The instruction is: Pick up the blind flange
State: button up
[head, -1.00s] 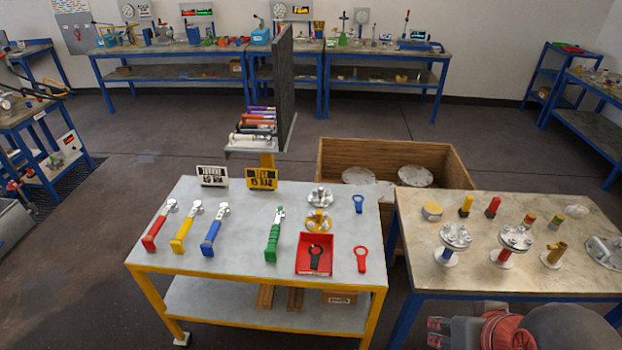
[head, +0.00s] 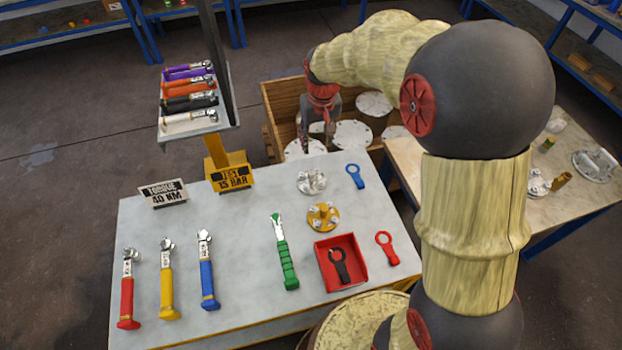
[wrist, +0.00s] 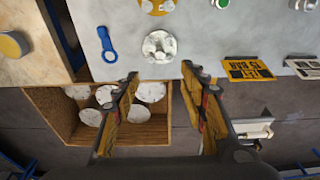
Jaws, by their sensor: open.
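Several pale, flat round discs with holes near their rims, which look like blind flanges, lie in the wooden crate; one disc (head: 352,134) is in its middle, and another (wrist: 151,92) shows in the wrist view. A silver flange with bolts (head: 312,182) sits on the grey table near its back edge; it also shows in the wrist view (wrist: 159,46). I cannot tell which is meant. My gripper (head: 317,143) is open and empty, pointing down above the crate's near side by the table. In the wrist view, its fingertips (wrist: 160,74) frame the table edge, just short of the silver flange.
The wooden crate (head: 284,112) stands behind the table (head: 240,225). A yellow flange (head: 323,217), a blue ring tool (head: 355,176), a red tray (head: 352,284) and a green-handled wrench (head: 287,265) lie nearby. A yellow sign (head: 231,178) and a tool rack post stand left of the crate.

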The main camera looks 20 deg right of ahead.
jog(key=g+p, duration=0.1)
jog(key=g, duration=0.1)
send_over(311, 171)
notch_tip(311, 171, down, 15)
jog(key=shift+f, duration=0.1)
notch_tip(311, 171, down, 8)
jog(key=shift+s+d+f+b, duration=0.1)
jog(key=shift+s+f+b, duration=0.05)
jog(key=shift+b, duration=0.2)
jog(key=shift+c, duration=1.2)
grip_shut()
jog(key=shift+r, duration=0.2)
